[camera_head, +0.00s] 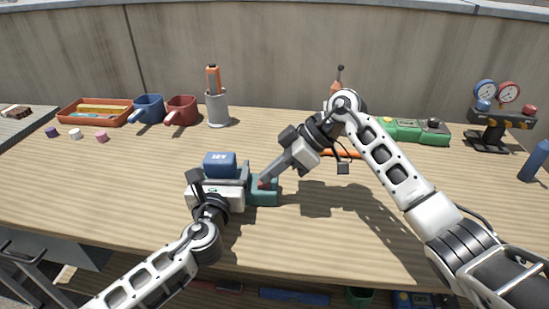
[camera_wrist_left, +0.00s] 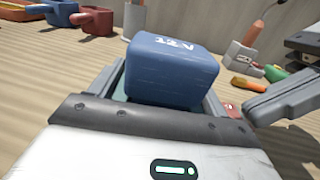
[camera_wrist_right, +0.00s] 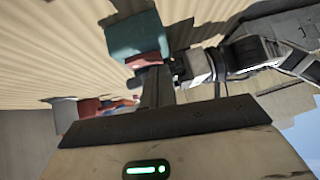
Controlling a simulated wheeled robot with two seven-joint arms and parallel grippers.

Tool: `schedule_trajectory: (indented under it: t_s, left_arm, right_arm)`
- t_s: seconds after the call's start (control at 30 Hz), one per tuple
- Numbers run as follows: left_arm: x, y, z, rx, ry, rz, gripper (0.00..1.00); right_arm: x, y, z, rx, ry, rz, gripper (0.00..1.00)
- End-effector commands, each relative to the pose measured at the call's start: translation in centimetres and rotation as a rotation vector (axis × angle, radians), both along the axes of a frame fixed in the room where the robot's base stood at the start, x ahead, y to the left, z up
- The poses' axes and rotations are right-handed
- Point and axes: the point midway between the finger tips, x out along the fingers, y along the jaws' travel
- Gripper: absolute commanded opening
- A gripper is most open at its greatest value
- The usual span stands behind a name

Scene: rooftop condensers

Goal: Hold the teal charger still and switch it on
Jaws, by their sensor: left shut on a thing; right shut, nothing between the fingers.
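The teal charger (camera_head: 266,196) sits on the wooden bench, with a blue battery (camera_head: 220,161) on its top. My left gripper (camera_head: 243,178) is shut on the charger; its grey fingers flank it below the battery, which also shows in the left wrist view (camera_wrist_left: 172,72). A small red switch (camera_wrist_left: 230,109) shows on the charger's right part in that view. My right gripper (camera_head: 263,182) is shut and empty, its tips at the switch. In the right wrist view the charger (camera_wrist_right: 137,35) and switch (camera_wrist_right: 144,62) lie just beyond the fingertips; contact is unclear.
A green case (camera_head: 415,131) and a gauge stand (camera_head: 492,130) are at the back right. The front right bench is clear.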

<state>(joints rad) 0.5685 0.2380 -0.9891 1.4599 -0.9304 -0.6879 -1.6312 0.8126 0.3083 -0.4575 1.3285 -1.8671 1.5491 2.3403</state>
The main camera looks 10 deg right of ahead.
Motion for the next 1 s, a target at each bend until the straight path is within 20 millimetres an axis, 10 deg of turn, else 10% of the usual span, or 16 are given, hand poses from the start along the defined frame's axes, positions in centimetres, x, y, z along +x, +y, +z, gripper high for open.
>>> schedule_trajectory:
  t_s: [1.0]
  left_arm:
    - [0.0, 0.0, -0.2, 0.002, 0.002, 0.0, 0.39]
  right_arm:
    - [0.8, -0.3, -0.5, -0.017, -0.065, -0.005, 0.0]
